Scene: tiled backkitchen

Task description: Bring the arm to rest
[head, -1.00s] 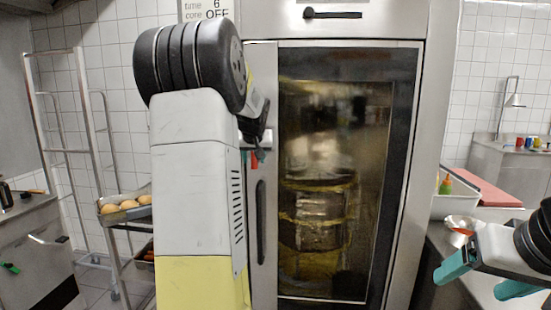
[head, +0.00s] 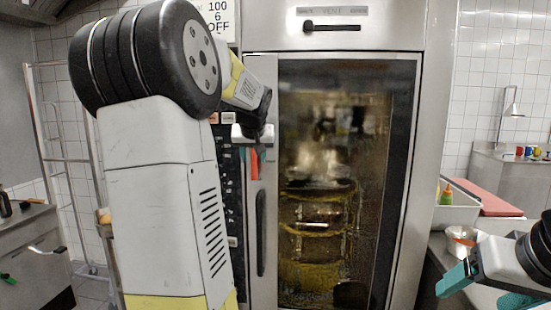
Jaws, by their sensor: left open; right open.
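My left arm rises large in the left foreground and bends over at its black joint. Its forearm points right, and my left gripper (head: 254,156) hangs down small in front of the oven's left edge, above the long door handle. The gripper is open; a small red piece shows by its fingers, and I cannot tell whether it is part of the gripper. Whether it touches the oven is unclear. My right gripper (head: 483,290) is at the lower right, open and empty, its teal fingers apart, pointing left beside the counter.
A tall steel oven (head: 262,280) with a shut glass door fills the middle. A wire rack (head: 62,150) stands at left.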

